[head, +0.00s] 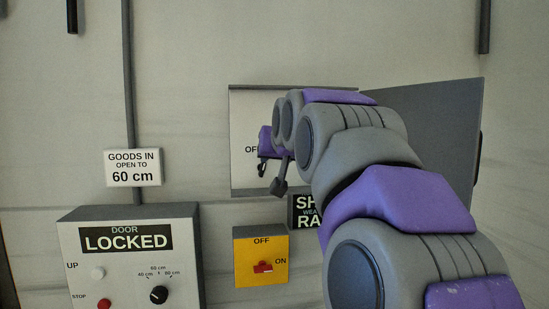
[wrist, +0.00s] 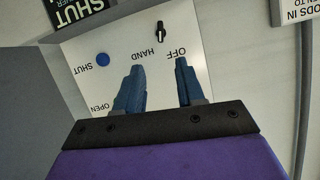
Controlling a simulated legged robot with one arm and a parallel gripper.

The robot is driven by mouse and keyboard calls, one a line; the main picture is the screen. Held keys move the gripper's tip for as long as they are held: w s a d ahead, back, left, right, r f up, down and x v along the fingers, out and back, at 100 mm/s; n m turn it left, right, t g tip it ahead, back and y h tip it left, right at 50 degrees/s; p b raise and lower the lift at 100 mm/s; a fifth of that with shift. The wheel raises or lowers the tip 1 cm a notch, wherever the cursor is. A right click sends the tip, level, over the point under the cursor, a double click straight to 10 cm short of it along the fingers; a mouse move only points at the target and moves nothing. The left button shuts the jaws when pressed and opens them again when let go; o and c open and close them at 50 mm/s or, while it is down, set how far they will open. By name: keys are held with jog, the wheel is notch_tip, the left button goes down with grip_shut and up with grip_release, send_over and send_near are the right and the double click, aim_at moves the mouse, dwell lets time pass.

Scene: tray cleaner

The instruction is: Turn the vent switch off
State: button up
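No label reading "vent" is legible. A black rotary switch (wrist: 160,33) shows in the wrist view, upside down, on a white panel (wrist: 108,40) with OFF and HAND lettering by it. Which mark it points at is unclear. In the head view my arm covers most of this white panel (head: 255,110), with only part of OFF readable. My gripper (wrist: 157,82) is open and empty in front of the panel, its fingertips just short of the lettering in the picture. It also shows in the head view (head: 272,176). Contact with the panel cannot be judged.
A grey cabinet door (head: 440,120) stands open at right. A blue button (wrist: 102,60) shares the panel with SHUT and OPEN labels. Below are a yellow box (head: 243,275) with a red OFF/ON switch (head: 262,267) and a DOOR LOCKED control box (head: 120,270).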

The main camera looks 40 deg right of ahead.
jog(key=w+d+r+g+y+p, duration=0.2)
jog(key=d+r+y+p, duration=0.15)
jog(key=r+p, duration=0.4)
jog(key=p, duration=0.6)
send_near(264, 165)
jog(key=shift+g+y, duration=0.25)
jog(key=shift+g, duration=0.15)
jog(key=x, duration=1)
jog(key=shift+w+d+r, duration=0.2)
jog(key=shift+d+r, duration=0.05)
jog(key=shift+c, duration=0.3)
grip_shut()
